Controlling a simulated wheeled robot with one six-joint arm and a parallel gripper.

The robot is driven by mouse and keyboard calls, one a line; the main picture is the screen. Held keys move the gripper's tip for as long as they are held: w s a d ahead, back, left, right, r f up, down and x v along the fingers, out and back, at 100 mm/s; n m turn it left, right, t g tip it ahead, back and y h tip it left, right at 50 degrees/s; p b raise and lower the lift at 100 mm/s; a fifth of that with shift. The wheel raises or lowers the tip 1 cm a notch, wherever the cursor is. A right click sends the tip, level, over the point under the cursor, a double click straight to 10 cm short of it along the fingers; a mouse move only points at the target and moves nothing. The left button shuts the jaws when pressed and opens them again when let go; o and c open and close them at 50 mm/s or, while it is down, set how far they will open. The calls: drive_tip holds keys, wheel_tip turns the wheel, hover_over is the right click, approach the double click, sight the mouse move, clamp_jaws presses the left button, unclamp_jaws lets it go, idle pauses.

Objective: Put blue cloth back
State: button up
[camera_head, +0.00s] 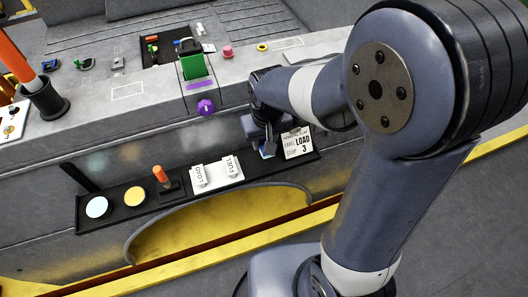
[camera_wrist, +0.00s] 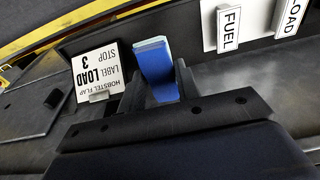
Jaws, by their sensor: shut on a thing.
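The blue cloth (camera_wrist: 158,72) is a small folded blue piece with a paler edge, held between the two dark fingers of my gripper (camera_wrist: 157,88) in the wrist view. In the head view only a bit of the blue cloth (camera_head: 267,151) shows under my gripper (camera_head: 264,146), which is low at the dark shelf (camera_head: 145,211) on the front of the grey body. I cannot tell whether the cloth touches the shelf.
A white LOAD 3 card (camera_head: 297,143) stands close to the right of my gripper. White LOAD and FUEL plates (camera_head: 217,174) are to its left, then an orange-handled tool (camera_head: 161,175) and round discs (camera_head: 134,196). A purple knob (camera_head: 205,107) sits above.

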sight(264, 161)
wheel_tip(264, 161, down, 6)
drive_tip(key=shift+f, duration=0.25)
drive_tip(key=shift+f+b, duration=0.1)
drive_tip(key=shift+b, duration=0.25)
drive_tip(key=shift+f, duration=0.15)
drive_tip(key=o, duration=1)
drive_tip(key=r, duration=0.4)
drive_tip(key=s+r+p, duration=0.1)
drive_tip(key=r, duration=0.7)
drive_tip(key=shift+s+d+r, duration=0.2)
drive_tip(key=shift+s+d, duration=0.05)
drive_tip(key=shift+s, duration=0.1)
